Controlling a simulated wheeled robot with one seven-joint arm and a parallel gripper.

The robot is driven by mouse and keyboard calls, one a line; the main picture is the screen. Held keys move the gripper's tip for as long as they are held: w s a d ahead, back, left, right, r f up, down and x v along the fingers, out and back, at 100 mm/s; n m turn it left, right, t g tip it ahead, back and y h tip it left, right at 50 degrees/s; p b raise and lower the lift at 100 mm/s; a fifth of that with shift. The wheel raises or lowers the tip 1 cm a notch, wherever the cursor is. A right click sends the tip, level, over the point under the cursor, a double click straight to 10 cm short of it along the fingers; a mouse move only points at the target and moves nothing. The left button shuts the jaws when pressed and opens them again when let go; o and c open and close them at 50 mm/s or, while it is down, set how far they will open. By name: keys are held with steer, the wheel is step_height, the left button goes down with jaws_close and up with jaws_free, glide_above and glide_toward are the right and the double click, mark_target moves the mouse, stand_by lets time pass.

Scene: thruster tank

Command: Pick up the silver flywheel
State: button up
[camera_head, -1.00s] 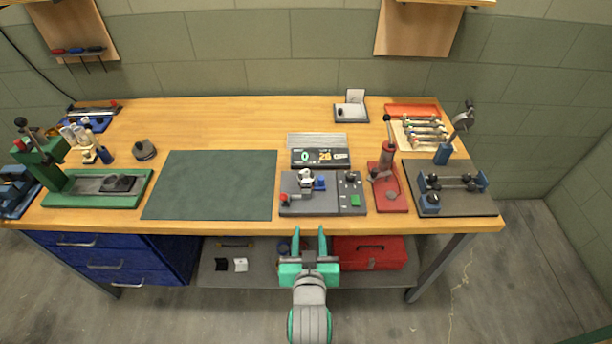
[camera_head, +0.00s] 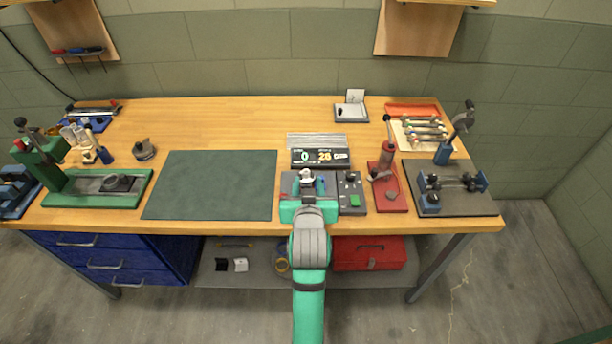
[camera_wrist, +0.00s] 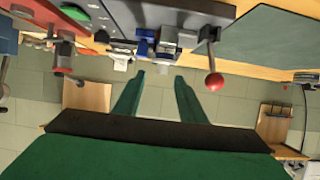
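A small silver-white rounded part (camera_head: 306,175), which looks like the silver flywheel, sits on the grey fixture (camera_head: 352,202) near the bench's front edge. My gripper (camera_head: 309,185) is at the front of this fixture, just on the near side of the silver part, and covers some of the fixture. In the wrist view my gripper (camera_wrist: 159,76) has its two fingers apart with nothing between them. A pale grey part beside a blue block (camera_wrist: 166,46) shows ahead of the fingertips; I cannot tell if it is the flywheel.
A red-knobbed lever (camera_wrist: 214,82) stands close to one finger. A red press (camera_head: 388,180) is right of the fixture, and a display (camera_head: 320,157) is behind it. A green mat (camera_head: 210,185) on the left is clear. A red toolbox (camera_head: 368,254) is on the lower shelf.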

mark_target(306, 174)
steer(key=shift+a+x, duration=0.15)
steer(key=shift+x, duration=1.2)
steer(key=shift+a+x, duration=0.1)
steer(key=shift+x, duration=1.25)
steer(key=shift+r, duration=0.1)
steer(key=shift+c, duration=0.2)
jaws_close()
